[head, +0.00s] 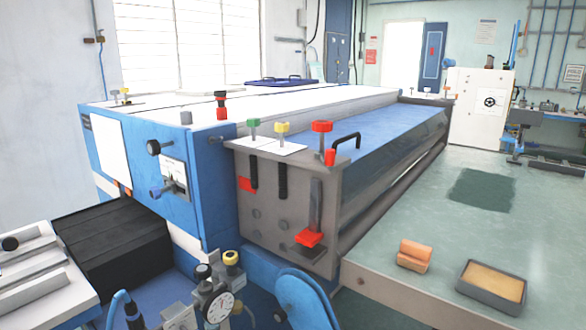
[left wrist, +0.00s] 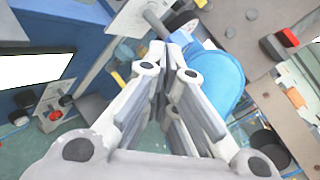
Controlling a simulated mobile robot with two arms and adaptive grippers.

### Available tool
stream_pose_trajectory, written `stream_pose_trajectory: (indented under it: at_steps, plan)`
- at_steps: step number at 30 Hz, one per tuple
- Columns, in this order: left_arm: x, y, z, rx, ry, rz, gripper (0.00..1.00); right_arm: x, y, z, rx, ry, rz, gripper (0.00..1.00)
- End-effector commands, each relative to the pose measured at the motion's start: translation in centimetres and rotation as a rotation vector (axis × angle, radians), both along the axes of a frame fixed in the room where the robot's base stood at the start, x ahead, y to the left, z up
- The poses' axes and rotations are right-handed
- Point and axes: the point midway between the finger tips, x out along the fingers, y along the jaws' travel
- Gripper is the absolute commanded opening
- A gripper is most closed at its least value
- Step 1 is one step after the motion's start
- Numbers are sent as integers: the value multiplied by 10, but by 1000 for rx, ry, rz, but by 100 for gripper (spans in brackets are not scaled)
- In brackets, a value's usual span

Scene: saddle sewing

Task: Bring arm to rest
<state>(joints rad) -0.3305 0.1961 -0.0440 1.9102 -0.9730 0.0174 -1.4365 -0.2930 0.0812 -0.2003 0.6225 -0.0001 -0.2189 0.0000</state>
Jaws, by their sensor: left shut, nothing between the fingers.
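My left gripper (left wrist: 168,52) fills the middle of the left wrist view. Its grey fingers are drawn together, with nothing seen between them. A blue rounded part (left wrist: 225,80) lies beyond or beside the fingers, to their right; I cannot tell the gap. A similar blue rounded part (head: 305,298) shows at the bottom of the head view. I cannot make out either gripper in the head view, and my right gripper is in neither view.
A large blue and white machine (head: 215,185) stands in the middle, with a grey control panel (head: 270,218) bearing coloured knobs. A dial gauge (head: 216,304) stands in front. A green table (head: 420,230) at right holds an orange block (head: 413,255) and a tray (head: 467,287).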

Motion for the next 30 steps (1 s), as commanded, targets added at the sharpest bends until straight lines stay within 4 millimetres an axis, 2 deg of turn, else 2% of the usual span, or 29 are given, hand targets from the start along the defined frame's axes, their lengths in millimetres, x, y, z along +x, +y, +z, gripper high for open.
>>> stream_pose_trajectory:
  at_steps: [5,9,12,15,19,24,30]
  plan:
    - [-12,28,0,-369,93,188,0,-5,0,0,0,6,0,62]
    - [-38,49,-17,-804,207,411,0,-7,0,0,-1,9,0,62]
    - [-65,53,-35,-1112,297,581,0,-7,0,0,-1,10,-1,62]
    - [-97,47,-55,-1393,391,763,0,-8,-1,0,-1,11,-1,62]
    - [-139,29,-73,-1666,499,986,0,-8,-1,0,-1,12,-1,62]
    - [-185,5,-84,-1871,606,1225,0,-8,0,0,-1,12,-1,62]
    - [-232,-22,-85,-2008,702,1475,0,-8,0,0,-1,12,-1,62]
